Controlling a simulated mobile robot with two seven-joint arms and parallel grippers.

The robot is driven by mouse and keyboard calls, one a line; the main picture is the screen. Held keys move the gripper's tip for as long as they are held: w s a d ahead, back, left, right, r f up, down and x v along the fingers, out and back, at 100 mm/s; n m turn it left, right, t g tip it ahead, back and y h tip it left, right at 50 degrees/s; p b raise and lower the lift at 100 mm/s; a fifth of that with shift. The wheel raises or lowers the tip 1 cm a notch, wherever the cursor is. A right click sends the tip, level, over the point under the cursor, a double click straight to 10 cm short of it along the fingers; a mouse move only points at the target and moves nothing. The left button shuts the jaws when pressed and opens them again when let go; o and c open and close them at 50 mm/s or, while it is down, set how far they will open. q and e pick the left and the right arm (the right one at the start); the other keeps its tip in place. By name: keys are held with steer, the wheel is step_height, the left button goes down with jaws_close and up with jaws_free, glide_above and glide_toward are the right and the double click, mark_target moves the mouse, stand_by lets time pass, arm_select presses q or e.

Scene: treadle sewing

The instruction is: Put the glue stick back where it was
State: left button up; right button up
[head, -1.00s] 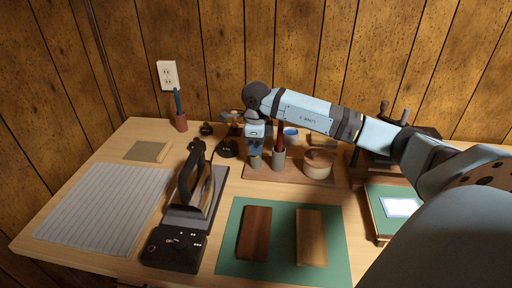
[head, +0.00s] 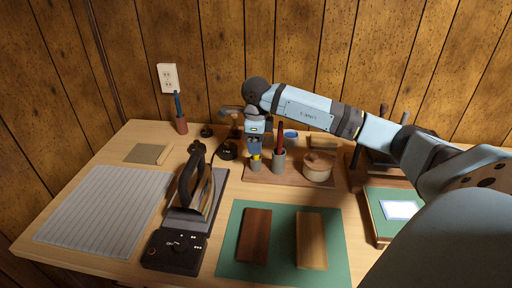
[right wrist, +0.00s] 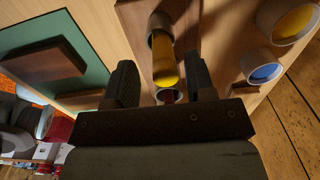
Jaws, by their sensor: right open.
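The glue stick, seen as a yellow stick (right wrist: 165,62), stands in a small grey cup (right wrist: 158,20) in the right wrist view. In the head view its yellow top (head: 256,157) shows just above that cup (head: 255,165), at the left end of a wooden tray (head: 290,178). My right gripper (head: 254,148) points down right above it. In the right wrist view the gripper (right wrist: 161,85) is open, one finger on each side of the stick's line, with gaps visible. My left gripper is not in view.
A grey cup with a red stick (head: 279,160) and a round pale pot (head: 318,167) stand close by on the tray. A blue-topped pot (head: 290,134) is behind. An iron (head: 196,185) stands left; a green mat (head: 283,272) with two wooden blocks lies in front.

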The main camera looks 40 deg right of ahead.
step_height(320, 180, up, 10)
steer(key=shift+f+p, duration=0.1)
steer(key=shift+p, duration=0.6)
